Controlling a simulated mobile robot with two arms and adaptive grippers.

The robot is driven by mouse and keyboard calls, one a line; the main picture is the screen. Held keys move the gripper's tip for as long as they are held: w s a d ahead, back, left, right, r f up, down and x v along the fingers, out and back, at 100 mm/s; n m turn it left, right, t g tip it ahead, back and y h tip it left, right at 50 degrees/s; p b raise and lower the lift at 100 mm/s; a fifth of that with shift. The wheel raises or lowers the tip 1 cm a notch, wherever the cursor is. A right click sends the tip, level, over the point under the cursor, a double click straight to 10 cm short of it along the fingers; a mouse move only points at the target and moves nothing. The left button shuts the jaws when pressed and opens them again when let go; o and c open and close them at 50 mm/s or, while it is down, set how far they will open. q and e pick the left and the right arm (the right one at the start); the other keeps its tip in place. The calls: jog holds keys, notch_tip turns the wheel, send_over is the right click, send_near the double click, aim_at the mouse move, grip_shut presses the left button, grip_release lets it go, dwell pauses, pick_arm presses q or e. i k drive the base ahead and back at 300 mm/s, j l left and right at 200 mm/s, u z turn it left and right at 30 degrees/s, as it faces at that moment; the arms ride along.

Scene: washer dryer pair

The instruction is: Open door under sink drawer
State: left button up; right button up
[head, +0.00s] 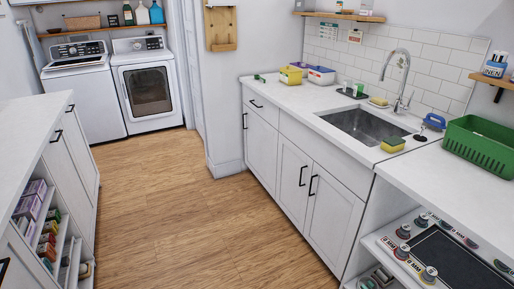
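The sink (366,126) is set in the white counter on the right, with a tall curved faucet (398,76) behind it. Under the sink is a white cabinet with two doors, a left door (292,178) and a right door (331,213). Both doors are shut. Each has a black vertical handle; the left handle (302,176) and right handle (311,187) stand side by side near the middle seam. A plain white panel (325,157) lies between the doors and the counter edge. Neither of my grippers shows in the head view.
The wooden floor (190,215) in front of the cabinet is clear. A counter with open shelves (45,225) stands at left. A washer (84,92) and dryer (148,85) stand at the back.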

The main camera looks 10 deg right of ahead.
aim_at(261, 139)
jog(key=i+u, duration=0.2)
jog(key=i, duration=2.65)
